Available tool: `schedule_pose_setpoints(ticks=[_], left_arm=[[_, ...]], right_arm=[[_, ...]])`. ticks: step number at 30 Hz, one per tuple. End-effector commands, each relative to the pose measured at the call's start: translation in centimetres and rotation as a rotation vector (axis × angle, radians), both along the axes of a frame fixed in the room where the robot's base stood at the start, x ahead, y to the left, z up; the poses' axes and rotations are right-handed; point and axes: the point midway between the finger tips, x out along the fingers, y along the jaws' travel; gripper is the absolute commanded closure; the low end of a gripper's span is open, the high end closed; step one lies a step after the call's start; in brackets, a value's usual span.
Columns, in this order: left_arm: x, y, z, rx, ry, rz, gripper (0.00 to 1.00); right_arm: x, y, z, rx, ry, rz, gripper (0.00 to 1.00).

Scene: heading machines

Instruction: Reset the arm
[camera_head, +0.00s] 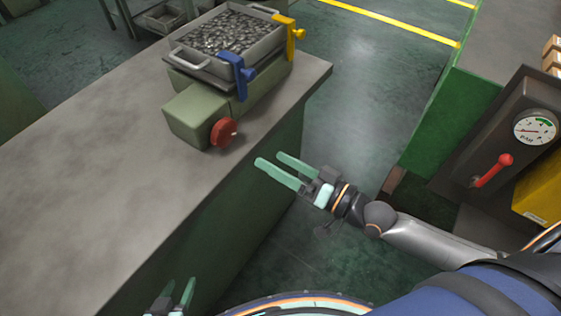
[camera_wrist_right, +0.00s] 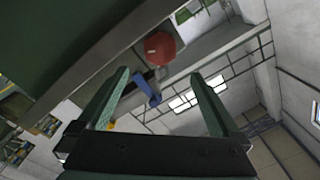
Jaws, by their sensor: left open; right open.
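My right gripper (camera_head: 277,168) is open and empty, held out beyond the right edge of the grey workbench (camera_head: 90,160), over the gap above the floor. The right wrist view shows its two green fingers (camera_wrist_right: 160,95) spread with nothing between them. My right arm comes in from the lower right. My left gripper (camera_head: 172,298) shows only by its fingertips at the bottom edge, low at the left, apart and empty. The rest of my left arm is out of view.
On the bench stands a green fixture (camera_head: 195,112) with a red knob (camera_head: 223,132), blue clamp (camera_head: 238,75) and yellow clamp (camera_head: 290,36), under a metal tray (camera_head: 180,50) of small parts. At right are a pressure gauge (camera_head: 536,127) and red lever (camera_head: 493,171). Open floor (camera_head: 360,80) lies between.

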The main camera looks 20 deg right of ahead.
Motion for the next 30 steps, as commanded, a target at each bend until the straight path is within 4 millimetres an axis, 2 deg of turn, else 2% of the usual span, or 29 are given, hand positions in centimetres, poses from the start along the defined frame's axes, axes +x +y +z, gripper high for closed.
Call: schedule_pose_setpoints(ticks=[16,20,23,26,30], left_arm=[[0.0,-0.1,0.1,-0.002,-0.001,-0.001,0.50],[0.0,-0.1,0.6,-0.001,0.000,-0.002,0.50],[-0.1,-0.1,1.7,0.001,0.003,-0.002,0.50],[-0.1,0.1,3.2,0.003,0.003,0.001,0.50],[0.0,0.5,5.0,0.007,-0.002,0.008,0.50]], right_arm=[[-0.1,-0.1,0.0,0.000,0.000,0.000,0.00],[-0.3,0.0,-0.4,-0.033,0.006,-0.012,0.00],[-1.0,0.1,-2.1,-0.135,0.028,-0.045,0.00],[-2.4,-0.3,-5.1,-0.303,0.079,-0.091,0.00],[-5.6,-1.9,-10.1,-0.560,0.204,-0.136,0.00]])
